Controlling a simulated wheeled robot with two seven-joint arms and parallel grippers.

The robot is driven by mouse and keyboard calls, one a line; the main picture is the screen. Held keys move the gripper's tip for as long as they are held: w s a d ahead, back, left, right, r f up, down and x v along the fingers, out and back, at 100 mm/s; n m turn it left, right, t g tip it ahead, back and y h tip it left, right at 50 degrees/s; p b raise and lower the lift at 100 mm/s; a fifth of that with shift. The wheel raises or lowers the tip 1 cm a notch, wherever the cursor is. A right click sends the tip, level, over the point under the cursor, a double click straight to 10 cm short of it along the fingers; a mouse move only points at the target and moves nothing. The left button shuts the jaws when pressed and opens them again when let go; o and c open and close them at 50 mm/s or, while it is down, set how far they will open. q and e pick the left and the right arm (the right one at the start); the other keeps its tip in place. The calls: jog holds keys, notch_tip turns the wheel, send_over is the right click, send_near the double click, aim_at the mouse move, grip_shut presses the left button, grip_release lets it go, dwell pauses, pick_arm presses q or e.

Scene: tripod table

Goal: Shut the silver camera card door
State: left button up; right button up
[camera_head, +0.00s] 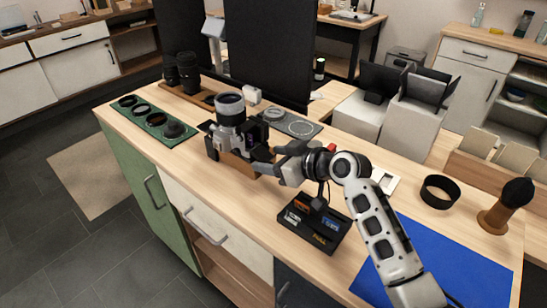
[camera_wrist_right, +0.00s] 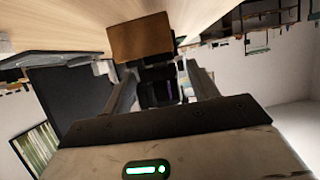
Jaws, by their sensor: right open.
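The silver camera (camera_head: 228,112) stands on a brown wooden block (camera_head: 240,166) on the table, its lens tilted upward. Its dark right side (camera_head: 256,132) faces my right arm. My right gripper (camera_head: 262,159) is open at that side, low and close to the block. In the right wrist view, the fingers of the right gripper (camera_wrist_right: 163,92) stand apart, with the dark camera side (camera_wrist_right: 157,92) seen between and beyond them. The wooden block (camera_wrist_right: 140,38) shows above it there. I cannot make out the card door clearly or tell whether the fingers touch anything. My left gripper is not in view.
A green tray (camera_head: 183,139) with lens rings lies left of the camera. A black card tray (camera_head: 334,240) and a blue mat (camera_head: 470,268) lie toward the front right. A black ring (camera_head: 440,189) and a brush on a wooden stand (camera_head: 497,220) are at the right.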

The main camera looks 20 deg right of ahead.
aim_at(263, 155)
jog(key=c, duration=1)
jog(key=shift+r+p, duration=0.4)
jog(key=shift+p, duration=0.55)
jog(key=shift+r+g+h+p, duration=0.4)
jog(key=shift+g+p, duration=0.3)
jog(key=shift+p, duration=0.5)
jog(key=shift+w+r+g+h+p, duration=0.1)
jog(key=shift+r+g+h+p, duration=0.05)
jog(key=shift+g+h+p, duration=0.3)
jog(key=shift+w+a+r+g+h, duration=0.1)
jog(key=shift+r+g+h, duration=0.3)
jog(key=shift+g, duration=0.55)
jog(key=shift+w+r+g+h, duration=0.1)
jog(key=shift+r+g+h, duration=0.1)
jog(key=shift+g+h, duration=0.35)
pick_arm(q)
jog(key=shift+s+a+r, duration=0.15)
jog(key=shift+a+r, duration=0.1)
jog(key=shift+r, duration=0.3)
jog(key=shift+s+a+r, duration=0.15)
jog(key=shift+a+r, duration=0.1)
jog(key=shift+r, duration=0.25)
pick_arm(e)
jog(key=shift+a+r, duration=0.1)
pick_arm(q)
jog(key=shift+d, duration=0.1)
pick_arm(e)
jog(key=shift+g, duration=0.25)
